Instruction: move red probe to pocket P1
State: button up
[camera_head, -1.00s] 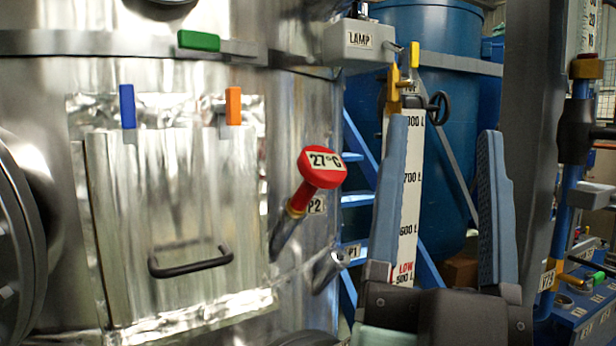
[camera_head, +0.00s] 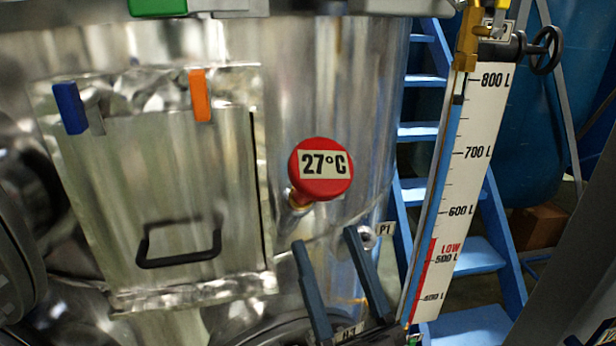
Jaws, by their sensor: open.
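The red probe (camera_head: 320,185) has a round head marked 27°C that faces me. It sticks out of the steel vessel wall; its brass collar shows under the head, and the head hides most of its pocket. Pocket P1 (camera_head: 367,237) is a short metal tube to the lower right, partly behind my right finger, with its P1 label (camera_head: 386,229) beside it. Its mouth looks empty. My gripper (camera_head: 324,237) is open and empty. Its two blue-grey fingers point up, with their tips below the red head and apart from it in the picture.
A foil-edged panel (camera_head: 180,180) with a black handle (camera_head: 180,255) and blue and orange clips is at the left. A level scale (camera_head: 470,185) stands at the right, before blue steps (camera_head: 470,258) and a blue tank (camera_head: 530,120).

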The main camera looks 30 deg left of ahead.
aim_at(333, 197)
jog(key=shift+p+x, duration=1.5)
jog(key=shift+x, duration=1.9)
jog(key=shift+d, duration=0.1)
grip_shut()
jog(key=shift+d+r, duration=0.1)
jog(key=shift+r, duration=0.05)
jog(key=shift+r+p, duration=0.15)
jog(key=shift+p, duration=0.15)
jog(key=shift+s+d+r+p, duration=0.4)
jog(key=shift+r+p, duration=0.15)
jog(key=shift+p, duration=0.3)
jog(key=shift+s+d+r+p, duration=0.35)
jog(key=shift+r+p, duration=0.25)
jog(key=shift+p, duration=0.25)
jog(key=shift+s+d+r+p, duration=0.35)
jog(key=shift+r+p, duration=0.2)
jog(key=shift+p, duration=0.3)
